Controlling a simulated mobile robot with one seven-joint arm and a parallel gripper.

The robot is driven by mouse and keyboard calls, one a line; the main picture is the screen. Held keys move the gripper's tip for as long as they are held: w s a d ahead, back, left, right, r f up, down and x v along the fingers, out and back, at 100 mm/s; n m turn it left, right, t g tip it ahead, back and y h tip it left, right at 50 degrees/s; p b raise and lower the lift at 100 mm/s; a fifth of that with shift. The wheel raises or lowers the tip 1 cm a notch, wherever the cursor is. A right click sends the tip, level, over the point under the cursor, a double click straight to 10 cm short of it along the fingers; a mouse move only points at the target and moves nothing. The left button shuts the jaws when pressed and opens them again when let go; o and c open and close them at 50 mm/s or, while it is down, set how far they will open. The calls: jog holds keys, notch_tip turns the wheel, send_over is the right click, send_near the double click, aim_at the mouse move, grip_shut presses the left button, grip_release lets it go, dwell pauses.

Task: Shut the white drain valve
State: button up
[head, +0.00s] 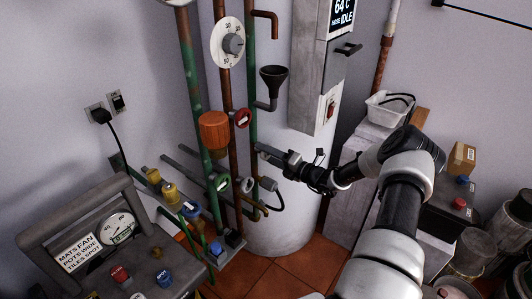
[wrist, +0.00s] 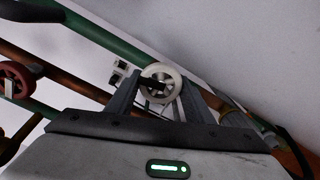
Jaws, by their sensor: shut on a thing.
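The white drain valve is a pale round handwheel (wrist: 148,71) with a dark bar across its middle, by a green pipe. In the wrist view it sits between the fingertips of my gripper (wrist: 160,88), which is shut on it. In the head view my gripper (head: 259,149) reaches in from the right to the pipes in front of the white tank. A pale ring (head: 246,186) shows lower down there; I cannot tell whether it is the same wheel. The fingers hide part of the held wheel.
A red handwheel (wrist: 14,80) is close by on the left in the wrist view. The white tank (head: 290,225) stands just behind.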

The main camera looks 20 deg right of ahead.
jog(key=shift+m, duration=1.1)
jog(key=o, duration=0.8)
jog(key=shift+c, duration=0.2)
jog(key=v, duration=1.7)
jog(key=shift+s+p, duration=0.25)
jog(key=shift+p, duration=0.1)
jog(key=shift+d, duration=0.1)
